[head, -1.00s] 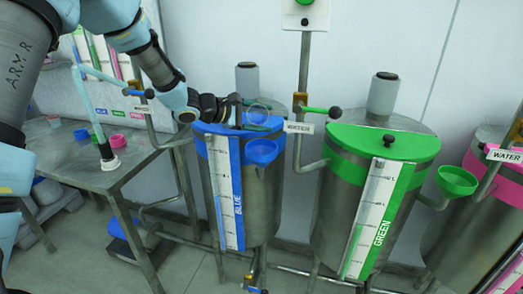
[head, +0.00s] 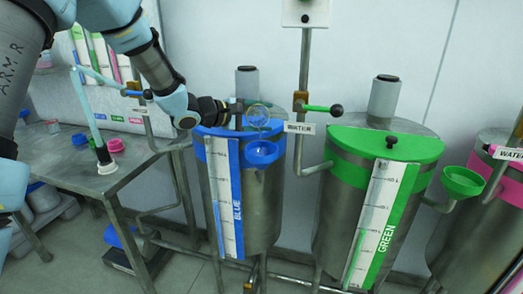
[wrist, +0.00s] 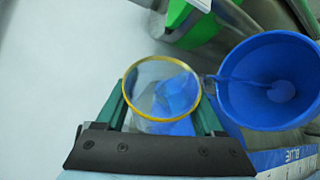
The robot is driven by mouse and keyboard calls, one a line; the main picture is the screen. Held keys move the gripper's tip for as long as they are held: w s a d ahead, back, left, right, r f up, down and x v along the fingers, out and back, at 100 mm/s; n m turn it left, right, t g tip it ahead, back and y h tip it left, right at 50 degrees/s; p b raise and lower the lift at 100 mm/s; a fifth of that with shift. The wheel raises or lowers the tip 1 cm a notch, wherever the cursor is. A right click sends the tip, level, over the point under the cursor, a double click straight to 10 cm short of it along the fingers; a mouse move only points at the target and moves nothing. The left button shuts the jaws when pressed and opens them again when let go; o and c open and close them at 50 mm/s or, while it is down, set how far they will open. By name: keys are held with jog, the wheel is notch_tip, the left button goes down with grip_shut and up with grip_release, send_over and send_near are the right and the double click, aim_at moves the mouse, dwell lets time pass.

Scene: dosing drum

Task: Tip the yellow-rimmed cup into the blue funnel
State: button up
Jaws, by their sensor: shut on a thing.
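The clear yellow-rimmed cup (head: 258,113) is tipped just above the blue funnel (head: 261,152) on the front of the blue drum. In the wrist view, my gripper (wrist: 163,100) is shut on the cup (wrist: 142,84), with one green finger on each side. Blue shows in the cup, and a thin blue streak runs from its rim into the funnel (wrist: 242,95), like a pouring stream. A paler round spot shows low inside the funnel. In the head view, my gripper (head: 238,113) reaches in from the left over the drum's blue lid.
The blue drum (head: 263,195) has a level scale on its front. A WATER pipe (head: 303,150) stands close on its right, then the green drum (head: 333,215) with a green funnel (head: 462,182). A steel table (head: 85,177) with small coloured cups is at left.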

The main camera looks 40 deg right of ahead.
jog(key=shift+m, duration=0.3)
jog(key=shift+s+a+b, duration=0.1)
jog(key=shift+s+b, duration=0.05)
jog(key=shift+b, duration=0.3)
jog(key=shift+s+a+f+m+t+h+b, duration=0.2)
jog(key=shift+s+f+m+t+h+b, duration=0.25)
jog(key=shift+b, duration=0.45)
jog(key=shift+r+m, duration=0.1)
jog(key=shift+m, duration=0.15)
jog(key=shift+w+b, duration=0.1)
jog(key=shift+b, duration=1.1)
jog(key=shift+b, duration=0.6)
